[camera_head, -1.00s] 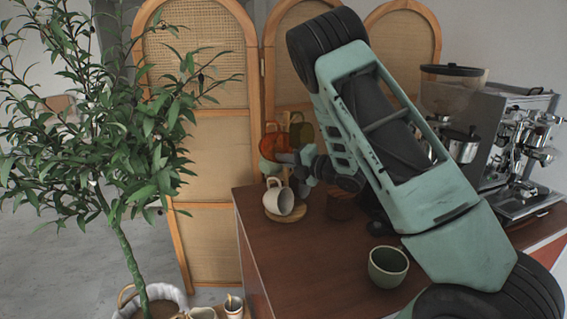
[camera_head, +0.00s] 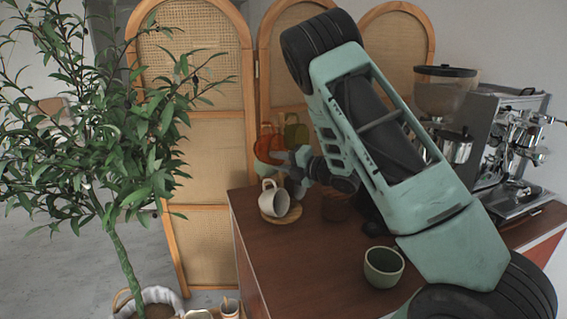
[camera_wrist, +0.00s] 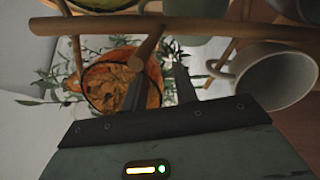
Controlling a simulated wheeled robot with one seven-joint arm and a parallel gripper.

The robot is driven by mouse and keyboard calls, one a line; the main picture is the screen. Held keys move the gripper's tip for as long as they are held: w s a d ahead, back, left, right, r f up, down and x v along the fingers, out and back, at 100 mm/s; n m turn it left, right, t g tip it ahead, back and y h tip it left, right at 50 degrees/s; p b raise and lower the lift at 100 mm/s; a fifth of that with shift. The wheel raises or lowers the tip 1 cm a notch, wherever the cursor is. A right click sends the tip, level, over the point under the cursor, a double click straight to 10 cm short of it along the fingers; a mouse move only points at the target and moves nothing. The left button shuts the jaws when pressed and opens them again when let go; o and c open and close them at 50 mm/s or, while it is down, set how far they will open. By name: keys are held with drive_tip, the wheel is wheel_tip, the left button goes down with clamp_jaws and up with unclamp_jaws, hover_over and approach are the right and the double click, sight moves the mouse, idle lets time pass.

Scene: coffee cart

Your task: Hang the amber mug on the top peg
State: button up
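The amber mug (camera_head: 268,139) is translucent orange and sits high on the wooden mug stand, left of my gripper in the head view. In the wrist view the amber mug (camera_wrist: 104,82) shows its round mouth beside a wooden peg (camera_wrist: 146,48). Its handle is not clear, so I cannot tell whether it is around the peg. My gripper (camera_wrist: 160,92) has its two fingers apart, with a gap between them. One finger overlaps the mug's edge in the picture; contact is unclear. In the head view my gripper (camera_head: 292,158) is beside the mug.
An olive glass mug (camera_head: 297,132) is right of the amber one. A white mug (camera_head: 275,203) hangs low over the stand's round base (camera_head: 283,219); it shows close in the wrist view (camera_wrist: 275,80). A green cup (camera_head: 384,267) stands on the counter (camera_head: 310,265). An espresso machine (camera_head: 510,150) is at right.

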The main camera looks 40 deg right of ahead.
drive_tip(key=b+v, duration=0.5)
drive_tip(key=v, duration=1.2)
drive_tip(key=shift+s, duration=0.2)
drive_tip(key=shift+d+f, duration=0.1)
drive_tip(key=shift+f, duration=0.05)
drive_tip(key=w+a+f+m+g+h, duration=0.2)
drive_tip(key=w+a+f+m, duration=0.1)
drive_tip(key=w+a+m, duration=0.5)
drive_tip(key=s+a+f+m+g+h, duration=0.1)
drive_tip(key=a+m+g, duration=0.1)
drive_tip(key=a, duration=0.4)
drive_tip(key=s+a+f+m+g+h, duration=0.1)
drive_tip(key=a+f+g, duration=0.1)
drive_tip(key=a, duration=0.3)
drive_tip(key=s+a+f+m+g, duration=0.1)
drive_tip(key=s+a+m+g, duration=0.3)
drive_tip(key=s+a, duration=0.6)
drive_tip(key=s+a+m+g, duration=0.1)
drive_tip(key=s+a+g, duration=0.2)
drive_tip(key=s, duration=0.6)
drive_tip(key=s+a+m+g+h, duration=0.1)
drive_tip(key=s+a+g, duration=0.2)
drive_tip(key=s+a, duration=0.2)
drive_tip(key=s, duration=0.3)
drive_tip(key=shift+s, duration=0.35)
